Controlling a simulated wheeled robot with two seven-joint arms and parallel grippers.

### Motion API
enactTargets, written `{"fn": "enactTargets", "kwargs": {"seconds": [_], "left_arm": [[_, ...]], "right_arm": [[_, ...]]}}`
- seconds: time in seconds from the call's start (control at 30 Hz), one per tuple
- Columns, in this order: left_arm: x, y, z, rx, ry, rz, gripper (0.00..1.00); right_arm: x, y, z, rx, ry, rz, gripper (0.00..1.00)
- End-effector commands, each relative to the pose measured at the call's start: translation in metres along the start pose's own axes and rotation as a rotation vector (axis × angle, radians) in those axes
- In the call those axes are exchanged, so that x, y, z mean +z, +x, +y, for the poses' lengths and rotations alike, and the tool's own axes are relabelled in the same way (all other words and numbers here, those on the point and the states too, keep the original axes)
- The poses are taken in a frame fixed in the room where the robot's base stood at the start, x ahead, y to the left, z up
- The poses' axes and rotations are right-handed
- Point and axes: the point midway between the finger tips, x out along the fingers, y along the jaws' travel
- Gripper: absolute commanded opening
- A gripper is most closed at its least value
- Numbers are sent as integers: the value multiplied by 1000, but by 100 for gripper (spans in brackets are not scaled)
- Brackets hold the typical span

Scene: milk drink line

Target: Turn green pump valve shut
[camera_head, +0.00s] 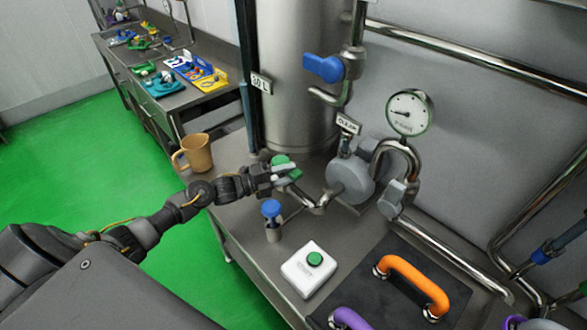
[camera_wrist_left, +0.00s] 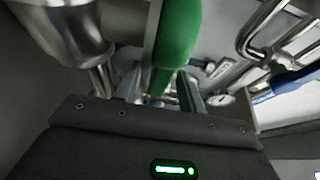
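The green valve handle (camera_head: 281,160) is on the pipework in front of the tall steel tank, left of the grey pump (camera_head: 350,178). My left gripper (camera_head: 283,170) is at this handle, with a pale finger across it and green showing on both sides. In the left wrist view the green handle (camera_wrist_left: 180,35) is large and close, running down toward the gripper. The fingertips are partly hidden there, so I cannot tell whether they are closed on it. My right gripper is not in view.
A blue-handled valve (camera_head: 272,209) and a white box with a green button (camera_head: 314,260) are close by on the steel bench. A tan mug (camera_head: 196,153) stands left of the tank. A gauge (camera_head: 409,112), another blue valve (camera_head: 325,67) and an orange handle (camera_head: 417,282) are to the right.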

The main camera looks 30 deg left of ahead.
Motion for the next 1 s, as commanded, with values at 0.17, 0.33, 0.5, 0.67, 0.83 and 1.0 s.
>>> {"fn": "enactTargets", "kwargs": {"seconds": [0.17, 0.33, 0.5, 0.67, 0.83, 1.0], "left_arm": [[0, 18, -1, -1, -1, -1, 40], [0, 23, 0, 1, 0, 0, 40], [0, 23, 1, 1, 0, 1, 40], [0, 23, 1, 1, 0, 0, 23], [0, 23, 1, 1, -1, 0, 1], [0, 23, 1, 1, -1, 0, 0]], "right_arm": [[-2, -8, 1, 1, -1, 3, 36], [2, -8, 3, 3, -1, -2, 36], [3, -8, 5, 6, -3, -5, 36], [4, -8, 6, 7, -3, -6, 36], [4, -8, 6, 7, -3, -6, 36], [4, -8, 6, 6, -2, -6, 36]]}}
